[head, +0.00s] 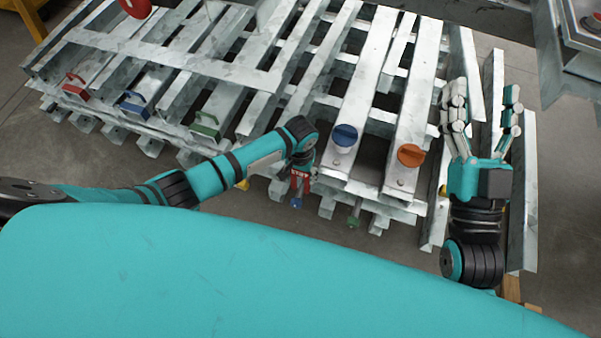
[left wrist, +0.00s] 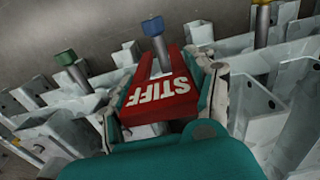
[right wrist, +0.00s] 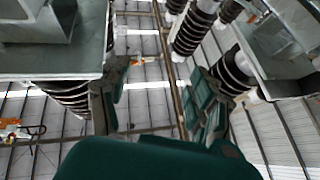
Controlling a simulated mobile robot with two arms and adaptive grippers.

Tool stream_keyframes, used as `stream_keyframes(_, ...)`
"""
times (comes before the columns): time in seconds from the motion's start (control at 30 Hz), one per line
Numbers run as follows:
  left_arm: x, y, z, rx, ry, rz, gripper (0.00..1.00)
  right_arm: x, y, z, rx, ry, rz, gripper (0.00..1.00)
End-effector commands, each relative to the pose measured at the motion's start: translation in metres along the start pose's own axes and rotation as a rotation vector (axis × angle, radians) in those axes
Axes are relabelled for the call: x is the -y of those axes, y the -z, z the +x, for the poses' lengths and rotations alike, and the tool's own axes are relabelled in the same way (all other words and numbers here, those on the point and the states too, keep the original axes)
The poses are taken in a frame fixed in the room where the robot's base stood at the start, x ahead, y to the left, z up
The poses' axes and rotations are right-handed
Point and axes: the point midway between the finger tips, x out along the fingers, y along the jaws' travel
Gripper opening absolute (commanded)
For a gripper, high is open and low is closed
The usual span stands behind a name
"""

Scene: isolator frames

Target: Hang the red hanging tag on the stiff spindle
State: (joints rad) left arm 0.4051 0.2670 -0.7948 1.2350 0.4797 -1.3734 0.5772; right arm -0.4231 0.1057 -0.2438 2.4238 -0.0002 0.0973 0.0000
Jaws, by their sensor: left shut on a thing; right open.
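The red tag (left wrist: 160,98), lettered "STIFF", is held in my left gripper (left wrist: 165,88); in the head view the tag (head: 300,182) hangs below that gripper (head: 301,166) at the frame's front edge. A grey spindle with a blue end (left wrist: 152,27) lines up with the tag's notch. The blue end also shows in the head view (head: 297,203), just below the tag. I cannot tell whether the shaft is inside the notch or only behind it. No marking shows which spindle is stiff. My right gripper (head: 482,105) is open and empty, fingers pointing up.
Blue (head: 345,135) and orange (head: 411,155) knobs sit on the galvanised frame. Red (head: 75,85), blue (head: 133,104) and green (head: 207,124) handles stand at left. Steel rails flank my right gripper.

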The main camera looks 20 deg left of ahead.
Motion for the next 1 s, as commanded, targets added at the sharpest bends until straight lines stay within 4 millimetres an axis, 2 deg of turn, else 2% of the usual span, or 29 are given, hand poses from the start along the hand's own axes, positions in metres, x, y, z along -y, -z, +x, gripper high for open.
stream_keyframes(1.0, 0.000, 0.000, 0.000, 0.000, 0.000, 0.001, 0.23, -0.005, -0.022, -0.002, 0.137, -0.010, -0.008, 0.62)
